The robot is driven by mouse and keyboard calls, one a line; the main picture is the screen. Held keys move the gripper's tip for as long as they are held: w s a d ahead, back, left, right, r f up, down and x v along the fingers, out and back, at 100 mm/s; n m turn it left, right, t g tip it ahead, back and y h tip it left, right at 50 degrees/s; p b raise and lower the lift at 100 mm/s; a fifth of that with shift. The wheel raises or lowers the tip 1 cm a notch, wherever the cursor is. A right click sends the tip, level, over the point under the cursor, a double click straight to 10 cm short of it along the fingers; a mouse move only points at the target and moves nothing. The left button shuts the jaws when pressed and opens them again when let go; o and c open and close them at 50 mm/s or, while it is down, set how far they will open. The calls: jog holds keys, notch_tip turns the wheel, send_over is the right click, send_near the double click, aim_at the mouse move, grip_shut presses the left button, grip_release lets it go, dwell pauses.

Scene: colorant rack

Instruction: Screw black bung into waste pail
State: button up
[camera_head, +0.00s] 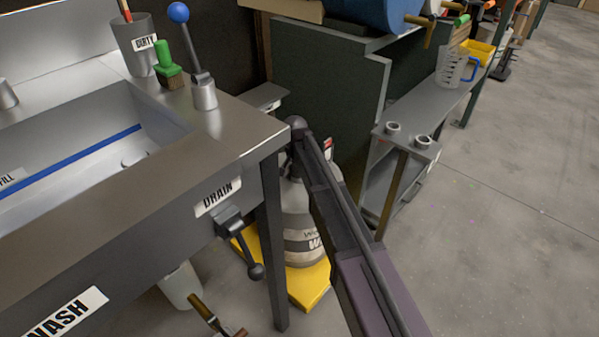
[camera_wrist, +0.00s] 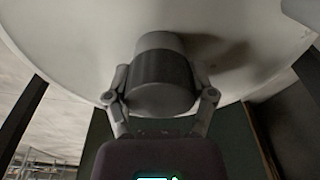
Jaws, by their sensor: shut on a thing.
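The waste pail (camera_head: 300,230) is a pale rounded container with a partly hidden label, standing on a yellow base beside the sink. My arm covers part of it in the head view. In the wrist view, a large pale round surface, seemingly the pail (camera_wrist: 60,30), fills the top. My gripper (camera_wrist: 162,98) is shut on the black bung (camera_wrist: 165,72), a short dark cylinder with a greyer end. The bung lies against or just in front of the pale surface; I cannot tell whether it is seated. My gripper's fingers are hidden in the head view.
The metal sink (camera_head: 150,190) and its leg stand left of the pail, with a drain lever (camera_head: 240,240) jutting out. A dark green cabinet (camera_head: 320,85) stands behind. A grey rack (camera_head: 405,145) is close on the right. The floor further right is open.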

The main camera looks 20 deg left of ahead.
jog(key=m, duration=0.4)
jog(key=o, duration=1.1)
jog(key=shift+m, duration=0.3)
jog(key=shift+w, duration=0.1)
